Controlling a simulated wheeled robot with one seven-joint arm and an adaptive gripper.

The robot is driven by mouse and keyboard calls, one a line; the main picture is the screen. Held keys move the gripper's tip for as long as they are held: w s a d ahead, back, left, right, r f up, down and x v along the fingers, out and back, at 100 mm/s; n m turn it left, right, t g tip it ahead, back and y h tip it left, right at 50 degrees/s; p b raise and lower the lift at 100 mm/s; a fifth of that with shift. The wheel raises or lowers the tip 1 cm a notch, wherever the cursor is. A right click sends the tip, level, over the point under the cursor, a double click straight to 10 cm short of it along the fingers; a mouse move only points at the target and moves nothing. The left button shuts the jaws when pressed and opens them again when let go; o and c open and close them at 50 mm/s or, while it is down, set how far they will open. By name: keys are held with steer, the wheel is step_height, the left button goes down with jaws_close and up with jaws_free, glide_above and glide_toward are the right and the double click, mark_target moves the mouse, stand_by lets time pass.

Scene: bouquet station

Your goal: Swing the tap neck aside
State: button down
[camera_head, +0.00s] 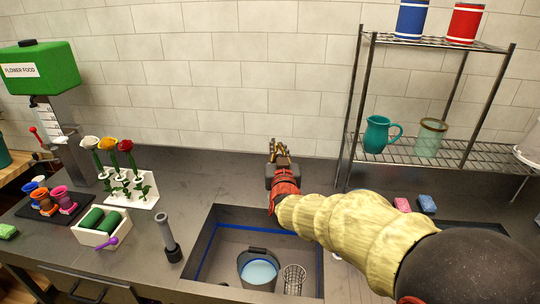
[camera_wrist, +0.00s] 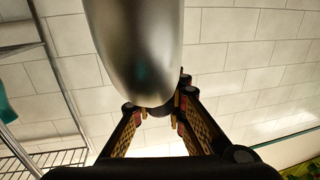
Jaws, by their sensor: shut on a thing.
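A smooth, rounded silver metal piece, which looks like the tap neck (camera_wrist: 140,45), fills the upper middle of the wrist view. Its lower end lies between the fingers of my gripper (camera_wrist: 160,112), which are shut on it. The exact contact is partly hidden. In the head view my gripper (camera_head: 280,148) is beyond the back edge of the sink (camera_head: 205,240), close to the tiled wall. The tap neck cannot be made out there, with my gripper and arm in that area.
A bucket of water (camera_head: 258,270) and a wire basket (camera_head: 293,280) stand in the sink. A wire shelf (camera_head: 400,157) with a teal jug (camera_head: 377,135) stands to the right. A flower rack (camera_head: 143,202) and a grey upright cylinder (camera_head: 170,240) stand left. The back counter left of my gripper is clear.

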steer(key=d+b, duration=0.1)
steer(key=w+d+b, duration=0.1)
steer(key=d, duration=0.3)
steer(key=shift+w+b, duration=0.25)
steer(key=shift+b, duration=0.15)
steer(key=shift+r, duration=0.1)
stand_by(0.9)
steer(key=c, duration=1.8)
jaws_free()
steer(key=s, duration=1.2)
steer(key=shift+d, duration=0.15)
steer(key=shift+c, duration=0.5)
